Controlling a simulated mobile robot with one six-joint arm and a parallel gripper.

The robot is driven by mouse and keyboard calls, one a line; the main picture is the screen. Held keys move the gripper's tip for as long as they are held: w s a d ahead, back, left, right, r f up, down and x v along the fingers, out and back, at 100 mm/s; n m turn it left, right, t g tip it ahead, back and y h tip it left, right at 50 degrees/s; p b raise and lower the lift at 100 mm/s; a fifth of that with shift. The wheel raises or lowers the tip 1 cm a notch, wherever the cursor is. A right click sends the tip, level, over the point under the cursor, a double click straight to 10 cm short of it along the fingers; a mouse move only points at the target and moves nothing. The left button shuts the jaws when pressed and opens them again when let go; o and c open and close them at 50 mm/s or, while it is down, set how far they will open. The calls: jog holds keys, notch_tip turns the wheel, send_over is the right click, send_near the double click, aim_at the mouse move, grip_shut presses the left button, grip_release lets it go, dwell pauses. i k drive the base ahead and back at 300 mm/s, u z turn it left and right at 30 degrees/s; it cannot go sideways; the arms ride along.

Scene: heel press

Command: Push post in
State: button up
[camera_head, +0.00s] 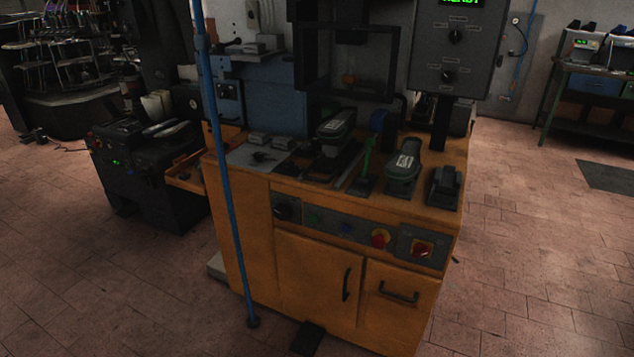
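The heel press stands in the middle, with an orange cabinet (315,285), a black upright frame (349,50) and a grey control box (455,60). No part is clearly marked as the post. A thin green upright lever (366,160) stands on the worktop near the front. A black block (443,186) sits at the right front corner. My gripper is not in view.
A blue pole (226,185) runs from the top down to the floor at the cabinet's left. Knobs and a red-yellow switch (422,248) line the front panel. A dark machine (145,170) stands left, a green-framed bench (595,85) back right. Tiled floor is clear at right.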

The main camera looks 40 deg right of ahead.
aim_at(335, 158)
jog(key=k, duration=1.25)
jog(key=u, duration=0.45)
jog(key=i, duration=1)
jog(key=u, duration=0.6)
jog(key=i, duration=0.7)
jog(key=u, duration=0.1)
